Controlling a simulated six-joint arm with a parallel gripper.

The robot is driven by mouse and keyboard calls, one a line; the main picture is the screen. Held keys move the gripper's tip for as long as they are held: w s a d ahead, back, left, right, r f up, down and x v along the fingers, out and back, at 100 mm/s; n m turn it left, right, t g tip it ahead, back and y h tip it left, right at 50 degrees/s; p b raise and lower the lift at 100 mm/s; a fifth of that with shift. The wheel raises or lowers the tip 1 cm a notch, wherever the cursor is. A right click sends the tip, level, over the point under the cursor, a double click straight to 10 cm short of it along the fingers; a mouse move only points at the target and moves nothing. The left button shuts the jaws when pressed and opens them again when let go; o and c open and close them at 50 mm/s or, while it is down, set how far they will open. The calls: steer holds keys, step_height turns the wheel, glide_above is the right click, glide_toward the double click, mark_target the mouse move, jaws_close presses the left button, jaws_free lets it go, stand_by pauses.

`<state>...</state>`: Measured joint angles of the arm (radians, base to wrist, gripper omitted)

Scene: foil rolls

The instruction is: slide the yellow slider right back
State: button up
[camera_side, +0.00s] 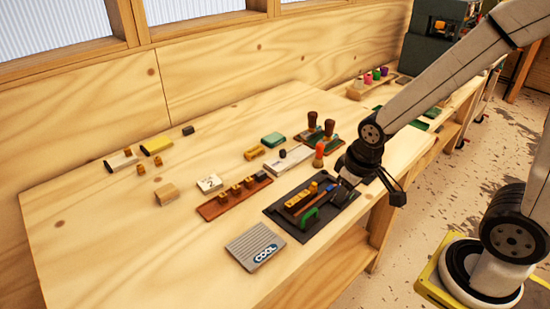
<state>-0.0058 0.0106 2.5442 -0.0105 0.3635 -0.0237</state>
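A dark tray (280,211) lies near the table's front right edge. On it are a brown strip with small yellow-orange blocks (301,199), a green handle-like piece (310,218) and a small blue piece (330,188). I cannot tell for sure which yellow piece is the slider; a yellow bar (157,146) with a dark end also lies at the back left, and a yellow block (254,153) lies mid-table. My gripper (343,186) points down over the tray's right part, right of the brown strip. Its fingertips are too small to read, and contact is unclear.
A grey "COOL" box (254,247) lies left of the tray. A reddish-brown rack (234,199) with blocks, a white box (289,161) and an orange-topped piece (319,155) stand behind the tray. The table's left side is mostly clear.

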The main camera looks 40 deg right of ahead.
steer(key=shift+w+a+n, duration=0.1)
steer(key=shift+w+n, duration=0.25)
steer(key=shift+n, duration=0.15)
jaws_close()
steer(key=n+g+h, duration=0.3)
steer(key=n+h, duration=0.1)
steer(key=n, duration=1.3)
glide_toward(306, 193)
steer(key=a+r, duration=0.3)
steer(key=shift+s+a+f, duration=0.1)
steer(key=shift+a+f, duration=0.1)
steer(key=shift+a, duration=0.05)
steer(key=x, duration=1)
steer(key=shift+d+r, duration=0.1)
steer(key=shift+d, duration=2.05)
